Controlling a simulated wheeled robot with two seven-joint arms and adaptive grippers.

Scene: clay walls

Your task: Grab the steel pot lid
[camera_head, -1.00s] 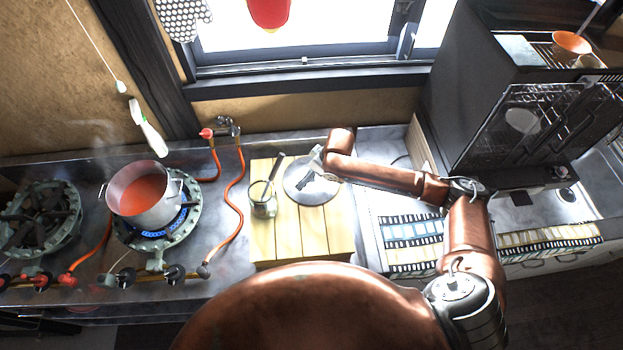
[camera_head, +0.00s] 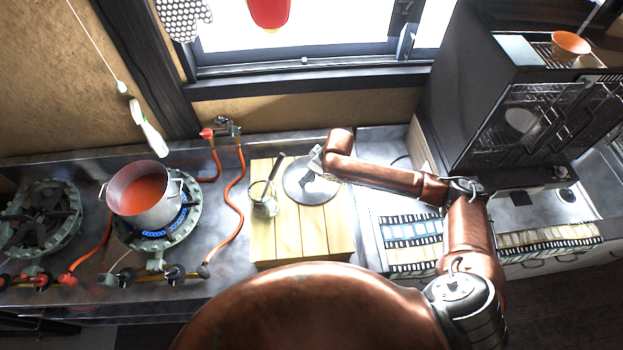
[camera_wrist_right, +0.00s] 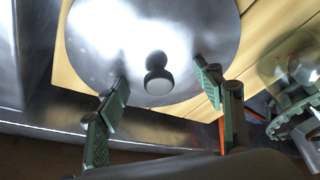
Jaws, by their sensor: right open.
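The round steel pot lid (camera_head: 324,193) lies on the wooden board to the right of a glass jar. In the right wrist view the lid (camera_wrist_right: 100,35) fills the upper middle, with its dark round knob (camera_wrist_right: 157,80) facing up. My right gripper (camera_head: 305,187) is over the lid in the head view. In the wrist view its two green-padded fingers (camera_wrist_right: 162,77) are spread apart, one on each side of the knob, with gaps to it. Nothing is held. My left gripper is not in view.
The glass jar (camera_head: 264,206) with a utensil stands left of the lid on the board (camera_head: 290,240). A pot of red contents (camera_head: 143,193) sits on a lit burner farther left. An orange hose (camera_head: 231,190) runs between them. A dark dish rack stands at right.

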